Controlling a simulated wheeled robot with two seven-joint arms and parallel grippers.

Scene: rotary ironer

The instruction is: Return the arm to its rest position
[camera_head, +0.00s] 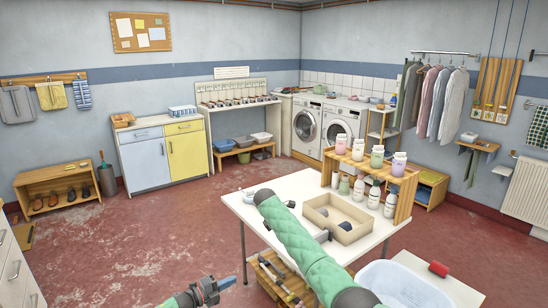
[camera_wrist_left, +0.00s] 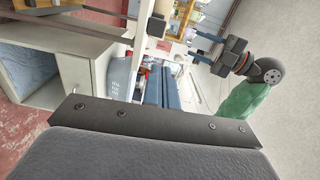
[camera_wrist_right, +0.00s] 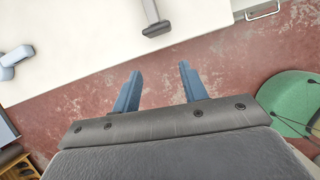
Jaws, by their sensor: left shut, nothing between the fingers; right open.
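My left gripper (camera_head: 229,282) is low in the head view, over the red floor in front of the white table (camera_head: 236,205). Its blue fingers are together with nothing between them; they also show closed in the left wrist view (camera_wrist_left: 162,88). My right arm's green padded link (camera_head: 300,243) crosses the head view and covers part of the table; its gripper cannot be made out there. In the right wrist view my right gripper (camera_wrist_right: 157,76) is open and empty, its blue fingers apart over red floor near a pale surface's edge (camera_wrist_right: 220,40).
On the table are a wooden tray (camera_head: 341,234) and several bottles (camera_head: 389,206) by a wooden rack (camera_head: 407,185). Beneath is a crate (camera_head: 268,284) with tools. A white tub (camera_head: 400,284) stands at lower right. The floor (camera_head: 130,240) at left is open.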

